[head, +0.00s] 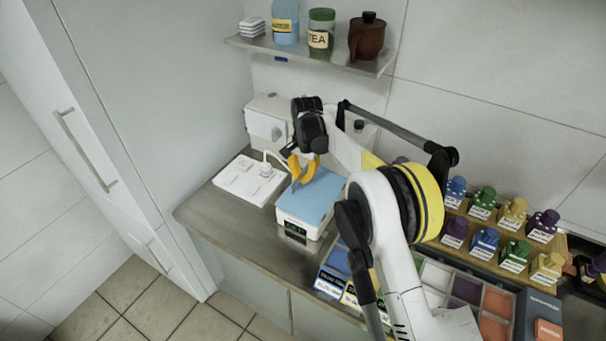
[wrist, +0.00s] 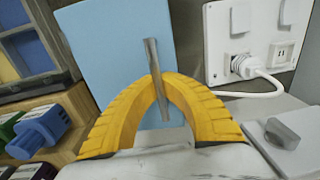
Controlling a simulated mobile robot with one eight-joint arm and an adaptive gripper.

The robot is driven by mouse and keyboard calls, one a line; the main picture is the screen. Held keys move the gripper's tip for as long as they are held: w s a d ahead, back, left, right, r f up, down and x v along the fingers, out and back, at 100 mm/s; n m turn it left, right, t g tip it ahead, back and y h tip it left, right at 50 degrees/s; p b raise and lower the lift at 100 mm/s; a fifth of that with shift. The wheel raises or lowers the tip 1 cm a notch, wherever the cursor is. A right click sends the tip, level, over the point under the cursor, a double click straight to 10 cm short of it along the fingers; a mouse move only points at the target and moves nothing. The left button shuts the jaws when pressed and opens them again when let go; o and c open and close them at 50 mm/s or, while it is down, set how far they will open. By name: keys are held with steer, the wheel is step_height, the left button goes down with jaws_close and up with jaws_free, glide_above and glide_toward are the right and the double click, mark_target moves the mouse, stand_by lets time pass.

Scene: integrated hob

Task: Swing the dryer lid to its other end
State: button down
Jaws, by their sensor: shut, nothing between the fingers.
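A small white unit (head: 299,228) with a dark green-lit display on its front stands on the counter. Its flat blue top (head: 325,192) looks like the lid and lies level over the body; no gap shows. I cannot tell for sure that this is the dryer. The blue surface also fills the upper middle of the wrist view (wrist: 108,60). My gripper (head: 302,172) is over the left part of the blue top, its yellow fingers shut and empty. A thin grey bar (wrist: 151,60) crosses the fingertips in the wrist view; I cannot tell what it belongs to. Contact is unclear.
A white socket panel (head: 240,185) with a plug and cable lies left of the unit. A white appliance (head: 265,122) stands behind. Labelled coloured knobbed blocks (head: 485,240) and a compartment tray (head: 465,290) are at right. A shelf (head: 310,50) with jars hangs above.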

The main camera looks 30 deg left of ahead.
steer(key=shift+s+a+f, duration=0.15)
steer(key=shift+a+f, duration=0.2)
steer(key=shift+a, duration=0.1)
steer(key=c, duration=1.5)
jaws_free()
steer(key=shift+s+a, duration=0.15)
steer(key=shift+d, duration=0.25)
steer(key=r, duration=1.2)
steer(key=shift+d, duration=0.35)
